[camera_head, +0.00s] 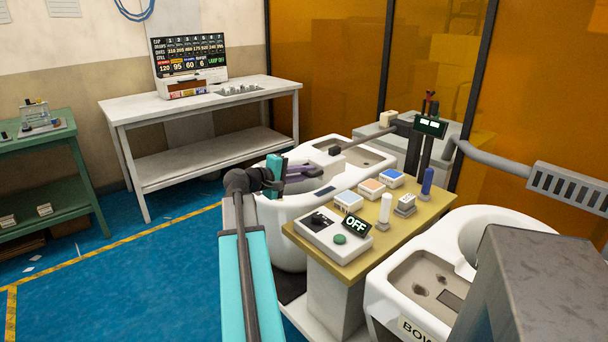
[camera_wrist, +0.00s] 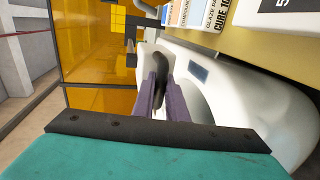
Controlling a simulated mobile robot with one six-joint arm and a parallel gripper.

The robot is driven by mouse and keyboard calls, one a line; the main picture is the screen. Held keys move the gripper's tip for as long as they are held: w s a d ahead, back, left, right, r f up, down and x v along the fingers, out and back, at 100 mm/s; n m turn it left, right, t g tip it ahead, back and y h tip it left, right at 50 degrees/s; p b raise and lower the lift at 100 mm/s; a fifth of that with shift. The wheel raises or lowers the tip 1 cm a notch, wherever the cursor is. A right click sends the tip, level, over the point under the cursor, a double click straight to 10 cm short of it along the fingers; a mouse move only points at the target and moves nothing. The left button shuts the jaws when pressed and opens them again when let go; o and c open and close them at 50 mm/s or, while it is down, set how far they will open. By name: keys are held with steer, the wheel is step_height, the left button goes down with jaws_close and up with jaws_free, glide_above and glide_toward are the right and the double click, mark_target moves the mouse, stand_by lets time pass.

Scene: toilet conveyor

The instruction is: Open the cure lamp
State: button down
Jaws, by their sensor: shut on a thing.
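My gripper (camera_head: 303,172) has purple fingers and reaches over the rim of the far white toilet bowl unit (camera_head: 262,215). In the wrist view its fingers (camera_wrist: 161,92) are closed around a dark, slim, handle-like piece (camera_wrist: 160,68) beside the white bowl. What this piece belongs to is hidden. A grilled grey head (camera_head: 570,186) on another arm hangs at the right. I cannot tell for certain which part is the cure lamp.
A second white bowl unit (camera_head: 420,285) stands at the right. A white bench (camera_head: 200,100) carries a screen.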

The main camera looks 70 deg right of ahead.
steer(key=c, duration=1.8)
jaws_free()
steer(key=shift+d, duration=0.3)
steer(key=shift+o, duration=0.2)
steer(key=shift+s, duration=0.1)
steer(key=shift+a, duration=0.1)
steer(key=v, duration=1.3)
steer(key=shift+w+a, duration=0.25)
steer(key=shift+a, duration=0.05)
